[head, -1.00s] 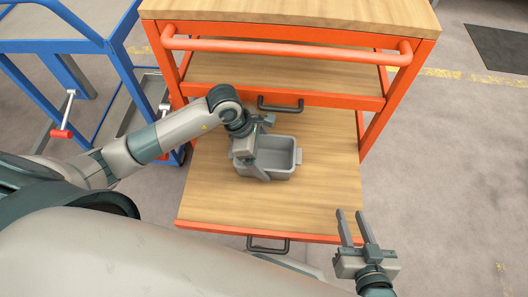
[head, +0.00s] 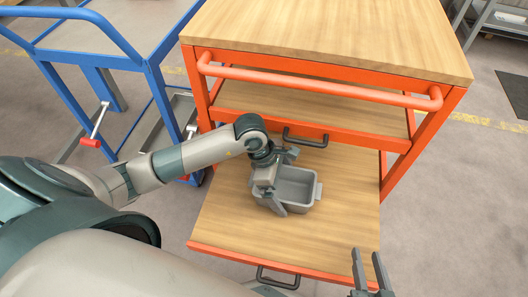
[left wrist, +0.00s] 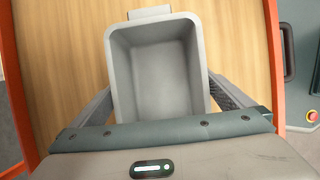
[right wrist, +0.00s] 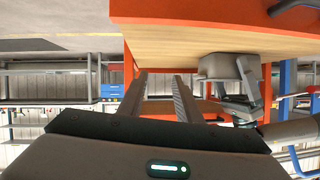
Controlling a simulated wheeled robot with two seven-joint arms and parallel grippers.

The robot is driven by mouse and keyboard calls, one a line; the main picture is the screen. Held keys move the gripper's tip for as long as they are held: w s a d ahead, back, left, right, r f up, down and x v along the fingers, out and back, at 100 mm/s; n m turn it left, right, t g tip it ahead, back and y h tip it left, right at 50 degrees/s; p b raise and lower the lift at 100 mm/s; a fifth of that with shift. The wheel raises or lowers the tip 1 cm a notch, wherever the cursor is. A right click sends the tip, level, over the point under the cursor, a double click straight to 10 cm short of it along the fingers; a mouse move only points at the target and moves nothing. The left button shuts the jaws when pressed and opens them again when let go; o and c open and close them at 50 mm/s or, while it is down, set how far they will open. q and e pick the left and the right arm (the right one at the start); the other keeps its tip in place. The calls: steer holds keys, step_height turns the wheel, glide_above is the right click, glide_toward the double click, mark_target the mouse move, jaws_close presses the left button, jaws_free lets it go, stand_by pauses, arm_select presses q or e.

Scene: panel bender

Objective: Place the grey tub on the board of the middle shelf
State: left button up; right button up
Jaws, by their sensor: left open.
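The grey tub (head: 296,187) is an empty open box with rim lips, upright on the wooden board of the pulled-out lower shelf (head: 235,225) of an orange cart. My left gripper (head: 280,180) is open with its fingers on two opposite sides of the tub. In the left wrist view the tub (left wrist: 158,75) lies between the fingers, close to both side walls; contact cannot be told. The middle shelf (head: 300,105) has a bare wooden board under the cart top. My right gripper (head: 367,258) is open and empty at the front right of the lower board; its fingers also show in the right wrist view (right wrist: 160,80).
The wooden cart top (head: 340,35) and an orange handle bar (head: 320,87) overhang the middle shelf. Black handles (head: 305,138) stick out in front of the shelves. A blue trolley (head: 130,60) stands at the left.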

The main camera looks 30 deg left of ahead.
mark_target(278, 193)
arm_select(q)
steer(key=shift+r, duration=0.15)
arm_select(e)
steer(key=shift+s+f, duration=0.1)
steer(key=shift+f, duration=0.05)
arm_select(q)
steer(key=v, duration=0.3)
steer(key=shift+a, duration=0.25)
arm_select(e)
steer(key=shift+s+d+f+g, duration=0.3)
steer(key=shift+s+f+g, duration=0.1)
steer(key=shift+f+g, duration=0.3)
arm_select(q)
steer(key=s+a, duration=0.1)
steer(key=a, duration=0.2)
steer(key=s+a, duration=0.1)
steer(key=a, duration=0.2)
steer(key=s+a, duration=0.1)
steer(key=a, duration=0.3)
arm_select(e)
steer(key=shift+w+a+r+t, duration=0.25)
steer(key=shift+w+r+t, duration=0.3)
steer(key=shift+r+t, duration=0.2)
arm_select(q)
steer(key=shift+s+a, duration=0.15)
steer(key=shift+a, duration=0.35)
arm_select(e)
steer(key=shift+a+r, duration=0.1)
steer(key=shift+r, duration=0.15)
